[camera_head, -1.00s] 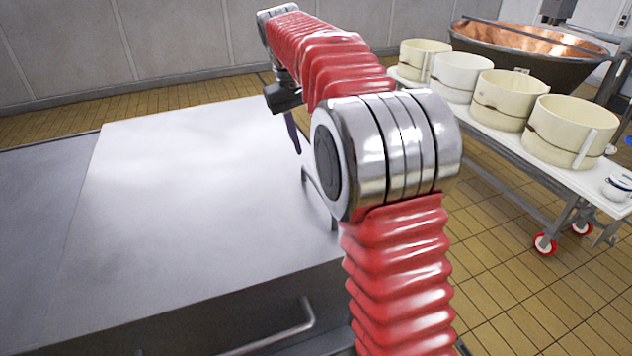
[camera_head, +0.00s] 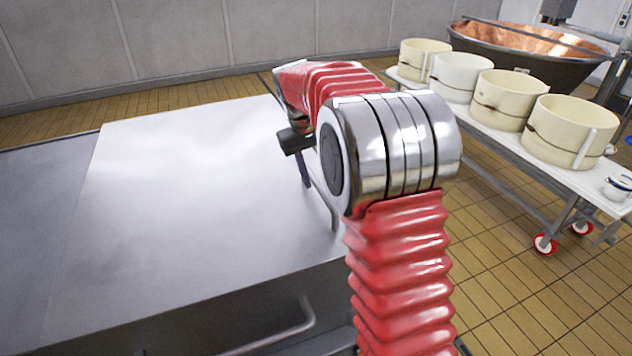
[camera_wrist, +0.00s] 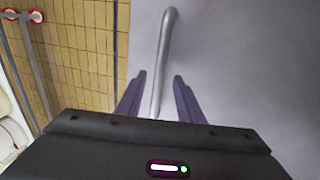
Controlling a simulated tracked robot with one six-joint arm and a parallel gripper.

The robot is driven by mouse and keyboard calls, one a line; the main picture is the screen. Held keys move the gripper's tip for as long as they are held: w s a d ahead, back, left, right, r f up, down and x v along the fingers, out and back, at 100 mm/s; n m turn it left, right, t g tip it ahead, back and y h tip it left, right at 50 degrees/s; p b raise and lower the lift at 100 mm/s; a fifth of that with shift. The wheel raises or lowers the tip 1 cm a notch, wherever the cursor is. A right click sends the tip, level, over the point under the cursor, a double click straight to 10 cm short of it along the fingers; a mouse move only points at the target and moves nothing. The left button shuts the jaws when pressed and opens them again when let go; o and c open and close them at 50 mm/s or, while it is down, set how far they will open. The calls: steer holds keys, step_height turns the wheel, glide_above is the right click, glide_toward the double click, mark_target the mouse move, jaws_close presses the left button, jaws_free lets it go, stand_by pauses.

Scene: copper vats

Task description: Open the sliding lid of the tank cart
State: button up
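The tank cart's lid (camera_head: 190,200) is a flat, shiny metal sheet in the head view, with a darker metal section to its left. A metal bar handle (camera_head: 322,198) stands at the lid's right edge, partly hidden by my arm. In the wrist view, the handle (camera_wrist: 162,50) runs between the two purple fingers of my gripper (camera_wrist: 160,82). The fingers are apart, with a gap on each side of the bar. In the head view, my gripper (camera_head: 304,172) is partly hidden behind my arm's elbow.
Another bar (camera_head: 295,332) runs along the cart's front side. To the right, a white wheeled table (camera_head: 505,150) carries several cream round moulds (camera_head: 503,98). A copper vat (camera_head: 530,45) stands behind it. Yellow tiled floor (camera_head: 490,270) is open between cart and table.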

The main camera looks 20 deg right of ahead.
steer(key=shift+d+f, duration=0.15)
steer(key=shift+f, duration=0.6)
steer(key=shift+d+f, duration=0.15)
steer(key=shift+f, duration=0.55)
steer(key=shift+c, duration=0.2)
jaws_close()
